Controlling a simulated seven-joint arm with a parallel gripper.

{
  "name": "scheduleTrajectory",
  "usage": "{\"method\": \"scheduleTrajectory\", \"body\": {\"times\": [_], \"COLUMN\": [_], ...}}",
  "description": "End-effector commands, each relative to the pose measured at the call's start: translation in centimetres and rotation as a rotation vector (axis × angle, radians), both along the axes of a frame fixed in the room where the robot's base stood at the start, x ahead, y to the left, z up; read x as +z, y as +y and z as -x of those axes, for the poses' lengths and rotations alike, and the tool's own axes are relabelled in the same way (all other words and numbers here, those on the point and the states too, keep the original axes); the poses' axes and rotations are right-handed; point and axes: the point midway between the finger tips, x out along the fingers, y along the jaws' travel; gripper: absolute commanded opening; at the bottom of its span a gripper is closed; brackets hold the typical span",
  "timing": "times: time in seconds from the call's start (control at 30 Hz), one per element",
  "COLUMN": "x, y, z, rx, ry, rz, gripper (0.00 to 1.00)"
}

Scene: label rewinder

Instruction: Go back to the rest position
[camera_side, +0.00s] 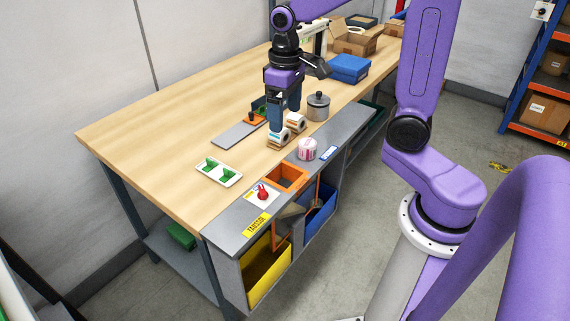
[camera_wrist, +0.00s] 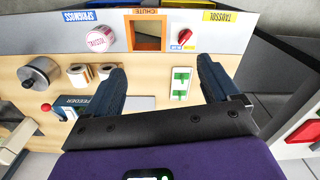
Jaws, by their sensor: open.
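My gripper (camera_side: 285,118) points down over the wooden bench in the side view, beside two small label rolls (camera_side: 296,122). Its two dark blue fingers stand apart in the wrist view (camera_wrist: 160,70), with nothing between them. The rolls also show in the wrist view (camera_wrist: 78,73), to the left of the left finger. In the side view the fingers overlap the rolls' area; I cannot tell whether they touch. A pink-and-white labelled roll (camera_side: 307,149) sits on the grey front strip, apart from the gripper.
A lidded metal pot (camera_side: 318,107) and a blue box (camera_side: 349,68) stand near the gripper. The front strip (camera_side: 222,238) has an orange-framed chute (camera_side: 290,177) and red knob (camera_side: 263,192). A white tray with green pieces (camera_side: 218,172) lies left. The bench's left end is clear.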

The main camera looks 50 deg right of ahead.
Motion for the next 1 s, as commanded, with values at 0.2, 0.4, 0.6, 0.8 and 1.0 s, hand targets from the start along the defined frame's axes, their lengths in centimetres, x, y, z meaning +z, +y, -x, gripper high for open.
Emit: {"method": "scheduleTrajectory", "body": {"times": [0.2, 0.4, 0.6, 0.8, 1.0], "x": [-0.2, -0.5, -0.9, -1.3, -1.7], "y": [2.7, 4.3, 5.2, 5.3, 5.0], "z": [4.0, 8.1, 12.5, 17.0, 20.1], "rx": [0.202, 0.381, 0.559, 0.734, 0.859], "ry": [-0.007, -0.010, -0.014, -0.017, -0.020], "rz": [-0.002, -0.005, -0.008, -0.012, -0.016], "gripper": [0.89, 0.89, 0.89, 0.89, 0.89]}}
